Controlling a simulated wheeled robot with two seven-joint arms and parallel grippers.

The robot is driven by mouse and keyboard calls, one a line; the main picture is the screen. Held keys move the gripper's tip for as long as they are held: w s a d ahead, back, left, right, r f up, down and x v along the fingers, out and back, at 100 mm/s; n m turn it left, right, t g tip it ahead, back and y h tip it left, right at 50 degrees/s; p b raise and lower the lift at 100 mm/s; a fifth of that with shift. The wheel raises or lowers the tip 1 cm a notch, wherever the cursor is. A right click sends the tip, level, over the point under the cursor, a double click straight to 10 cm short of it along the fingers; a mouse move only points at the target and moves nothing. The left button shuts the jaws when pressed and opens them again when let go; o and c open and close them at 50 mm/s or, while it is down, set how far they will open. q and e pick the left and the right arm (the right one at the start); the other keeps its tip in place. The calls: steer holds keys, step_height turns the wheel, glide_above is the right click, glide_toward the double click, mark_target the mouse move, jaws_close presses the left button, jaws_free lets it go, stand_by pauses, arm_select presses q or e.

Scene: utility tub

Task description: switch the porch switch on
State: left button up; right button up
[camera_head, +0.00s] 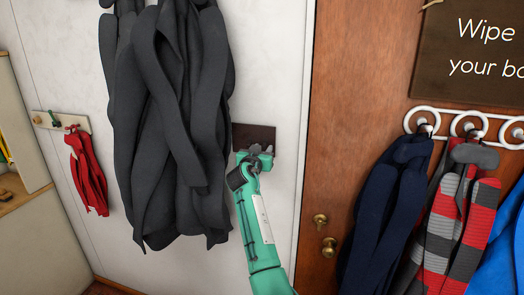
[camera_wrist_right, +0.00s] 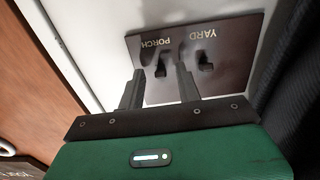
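A dark brown switch plate (camera_head: 262,132) is on the white wall, right of the hanging grey coats. In the right wrist view the plate (camera_wrist_right: 230,72) appears upside down, with the labels PORCH and YARD. The dark porch switch (camera_wrist_right: 160,69) is under PORCH, and the yard switch (camera_wrist_right: 205,65) is beside it. My right gripper (camera_head: 257,152) is at the plate. In its wrist view the gripper (camera_wrist_right: 159,80) has its fingers apart, one on either side of the porch switch; contact cannot be told. My left gripper is not in view.
Grey coats (camera_head: 165,120) hang close left of my right gripper. A brown door (camera_head: 350,110) with brass knobs stands to the right, and a white ring rack (camera_head: 470,122) holds scarves and coats. A red scarf (camera_head: 88,175) hangs at far left.

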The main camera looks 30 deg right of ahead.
mark_target(265, 143)
jaws_close()
steer(key=shift+r+y+p, duration=0.25)
steer(key=shift+y+p, duration=0.05)
steer(key=shift+p, duration=0.2)
step_height(265, 143, up, 2)
steer(key=g+y+p, duration=0.2)
steer(key=y+p, duration=0.1)
steer(key=p, duration=0.3)
steer(key=shift+r+g, duration=0.15)
steer(key=shift+g, duration=0.25)
steer(key=shift+w+r+g+y+p, duration=0.1)
steer(key=shift+r+g+y+p, duration=0.15)
steer(key=shift+g+y+p, duration=0.6)
steer(key=shift+w+d+r+g+y, duration=0.1)
steer(key=shift+d+r+g+y, duration=0.1)
steer(key=shift+g+y, duration=0.4)
steer(key=shift+w+d+r+g+y, duration=0.1)
steer(key=shift+r+g+y, duration=0.2)
steer(key=shift+y, duration=0.35)
jaws_free()
steer(key=shift+f, duration=0.1)
